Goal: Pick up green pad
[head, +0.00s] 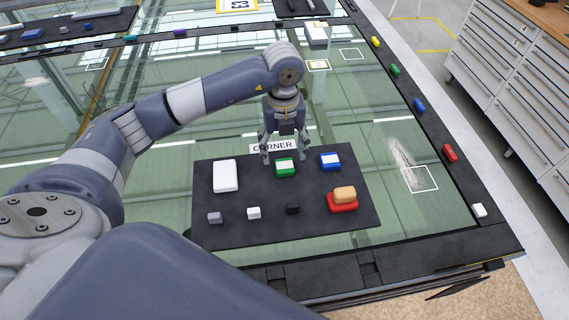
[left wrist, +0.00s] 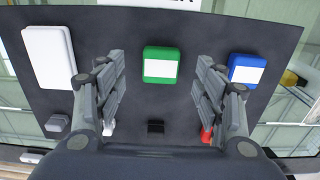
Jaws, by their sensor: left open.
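The green pad (head: 286,167) has a white label on top and lies at the back middle of a dark mat (head: 235,233). In the left wrist view the green pad (left wrist: 161,65) sits between the two fingers, apart from both. My left gripper (head: 284,158) is open and empty, pointing down above the mat near the pad's far side. Its spread fingers (left wrist: 160,90) also show in the left wrist view. My right gripper is not in view.
On the mat, a white block (head: 225,176) lies left of the pad and a blue pad (head: 330,161) lies right. A tan block on a red pad (head: 343,208) and small blocks (head: 254,213) lie in front. A "CORNER" label (head: 272,146) is behind.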

